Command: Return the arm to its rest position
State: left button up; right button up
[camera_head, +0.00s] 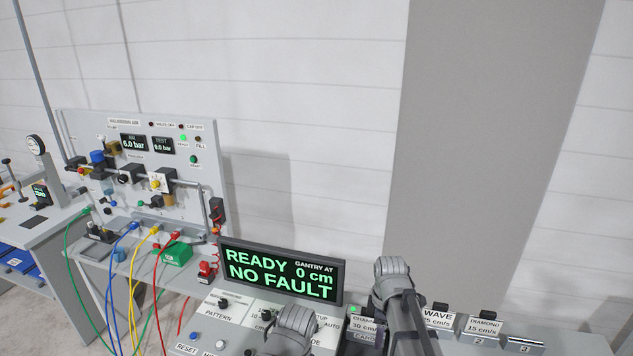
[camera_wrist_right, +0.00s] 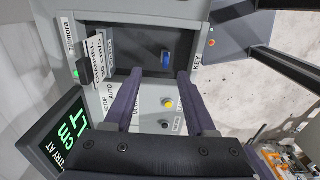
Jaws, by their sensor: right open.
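My right gripper (camera_wrist_right: 159,78) is open in the right wrist view, with its two dark fingers apart and nothing between them. It points at a grey control panel (camera_wrist_right: 148,103) with a yellow button and a dark button. Beyond the fingertips is a dark recess with a blue piece (camera_wrist_right: 167,60) in it, near a KEY label. In the head view, grey links of my arm (camera_head: 404,300) rise at the bottom over the console; the gripper's fingers cannot be made out there. My left gripper is not in view.
The console display (camera_head: 280,272) reads READY, 0 cm, NO FAULT. The WAVE (camera_head: 438,319) and DIAMOND (camera_head: 482,326) cards stand to the right of my arm. A gauge panel (camera_head: 150,190) with coloured hoses stands at left. The wall behind is bare.

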jog(key=s+a+f+m+h+b, duration=0.1)
jog(key=s+a+f+m+b, duration=0.9)
jog(key=s+f+b, duration=0.4)
jog(key=shift+s+a+f+m+b, duration=0.3)
jog(key=shift+s+m+b, duration=0.1)
jog(key=shift+m, duration=0.1)
